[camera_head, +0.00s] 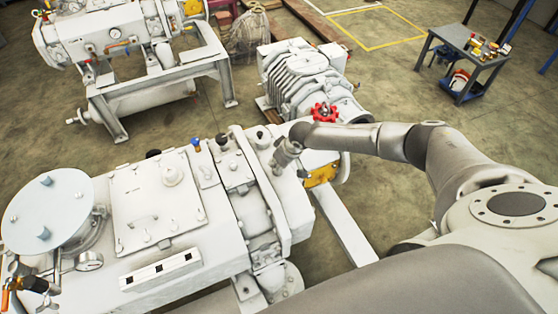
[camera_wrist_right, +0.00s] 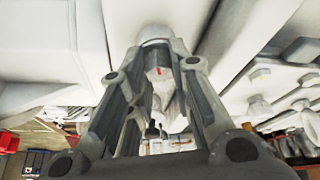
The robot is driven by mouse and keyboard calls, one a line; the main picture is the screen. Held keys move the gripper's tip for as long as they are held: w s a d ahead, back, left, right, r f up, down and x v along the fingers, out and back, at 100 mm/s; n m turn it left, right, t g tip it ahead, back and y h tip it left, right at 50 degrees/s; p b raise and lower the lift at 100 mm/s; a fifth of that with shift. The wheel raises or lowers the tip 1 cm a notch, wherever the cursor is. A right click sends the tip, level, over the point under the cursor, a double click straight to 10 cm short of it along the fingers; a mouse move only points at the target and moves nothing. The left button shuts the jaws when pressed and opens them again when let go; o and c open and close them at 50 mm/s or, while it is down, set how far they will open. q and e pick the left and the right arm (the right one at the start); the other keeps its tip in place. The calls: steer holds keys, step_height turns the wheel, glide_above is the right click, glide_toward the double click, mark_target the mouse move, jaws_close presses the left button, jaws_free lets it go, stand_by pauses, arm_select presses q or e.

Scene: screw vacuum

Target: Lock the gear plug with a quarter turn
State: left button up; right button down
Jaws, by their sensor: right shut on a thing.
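In the head view my right gripper (camera_head: 284,156) reaches in from the right and points down at the white screw vacuum machine (camera_head: 215,225), near its end flange. In the right wrist view its two fingers (camera_wrist_right: 154,68) close around a pale grey plug with a small red mark (camera_wrist_right: 159,74), which I take for the gear plug. A rounded white part (camera_wrist_right: 154,33) lies just beyond the fingertips. The gripper hides the plug in the head view. I cannot tell how deep the plug sits or how far it is turned. My left gripper is not in view.
Black plugs (camera_head: 222,140) and a blue one (camera_head: 196,144) stand on the machine top near the gripper. A ribbed white pump (camera_head: 300,75) stands behind. A tool table (camera_head: 462,57) is far right.

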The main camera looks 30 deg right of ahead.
steer(key=shift+s+d+m+h+p, duration=0.1)
steer(key=shift+m+h+p, duration=0.4)
steer(key=shift+m+p, duration=0.65)
steer(key=shift+f+m, duration=0.15)
steer(key=shift+m, duration=0.1)
steer(key=shift+m+h, duration=0.3)
steer(key=shift+m, duration=0.1)
steer(key=c, duration=1.4)
jaws_free()
steer(key=shift+d, duration=0.1)
steer(key=shift+o, duration=0.8)
steer(key=shift+w, duration=0.2)
steer(key=shift+s+r, duration=0.15)
steer(key=shift+r, duration=0.2)
steer(key=v, duration=1.1)
